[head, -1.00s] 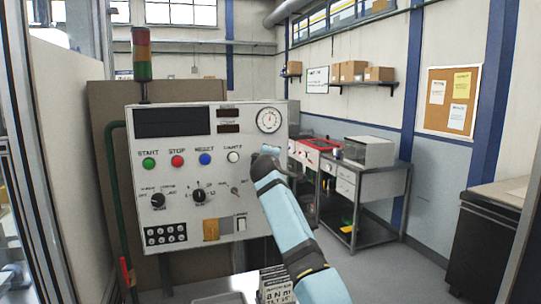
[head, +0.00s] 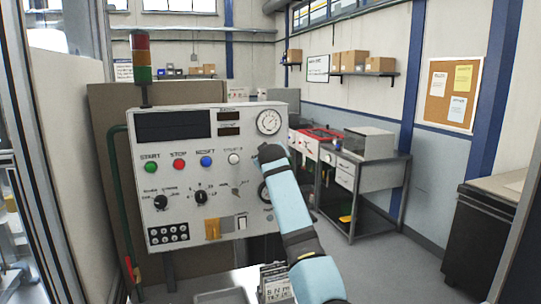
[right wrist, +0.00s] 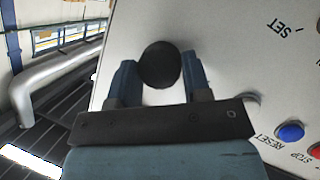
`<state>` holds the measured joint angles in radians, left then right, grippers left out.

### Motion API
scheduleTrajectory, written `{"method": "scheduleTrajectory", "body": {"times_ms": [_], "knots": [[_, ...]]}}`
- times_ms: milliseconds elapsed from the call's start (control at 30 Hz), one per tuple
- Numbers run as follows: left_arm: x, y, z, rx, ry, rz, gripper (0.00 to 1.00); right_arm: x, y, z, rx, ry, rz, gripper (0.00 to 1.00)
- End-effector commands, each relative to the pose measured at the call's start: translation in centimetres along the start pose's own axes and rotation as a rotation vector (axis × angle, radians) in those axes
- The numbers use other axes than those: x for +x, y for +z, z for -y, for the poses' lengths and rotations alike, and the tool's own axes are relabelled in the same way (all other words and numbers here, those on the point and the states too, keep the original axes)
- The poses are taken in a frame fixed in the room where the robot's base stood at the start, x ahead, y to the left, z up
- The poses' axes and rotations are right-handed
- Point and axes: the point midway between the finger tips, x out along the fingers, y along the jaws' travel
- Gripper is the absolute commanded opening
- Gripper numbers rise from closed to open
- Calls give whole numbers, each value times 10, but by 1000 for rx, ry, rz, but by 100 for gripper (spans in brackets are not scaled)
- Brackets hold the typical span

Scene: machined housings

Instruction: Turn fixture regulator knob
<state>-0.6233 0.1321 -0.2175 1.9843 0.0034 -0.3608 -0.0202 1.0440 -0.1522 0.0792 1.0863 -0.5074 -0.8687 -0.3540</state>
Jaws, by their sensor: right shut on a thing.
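The fixture is a white control panel (head: 222,215) standing in front of me. My right gripper reaches its right edge in the head view (head: 270,152), below the pressure gauge (head: 268,122). The right wrist view shows a round black regulator knob (right wrist: 159,65) between the two fingers of my right gripper (right wrist: 160,80), which is shut on it. In the head view the gripper and arm hide this knob. My left gripper is not in view.
The panel also carries green, red and blue buttons (head: 206,161), a white button (head: 234,158), black selector knobs (head: 161,202) and a dark dial (head: 263,190) partly behind my arm. A signal tower (head: 141,57) stands on top. A metal bench (head: 360,185) is at the right.

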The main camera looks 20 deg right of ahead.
Motion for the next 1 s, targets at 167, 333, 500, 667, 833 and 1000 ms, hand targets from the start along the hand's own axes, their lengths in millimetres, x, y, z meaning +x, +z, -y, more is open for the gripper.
{"method": "scheduleTrajectory", "body": {"times_ms": [167,333,500,667,833,1000], "knots": [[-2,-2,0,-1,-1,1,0,0,-2,-2,37,-13,0,21],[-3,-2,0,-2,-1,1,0,0,-1,-2,47,-17,1,21],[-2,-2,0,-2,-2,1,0,0,-1,-2,47,-17,1,21],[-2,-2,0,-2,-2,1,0,0,-2,-2,46,-16,0,51],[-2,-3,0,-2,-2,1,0,0,-1,-1,45,-17,1,70],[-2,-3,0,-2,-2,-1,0,0,0,-1,45,-17,2,70]]}}
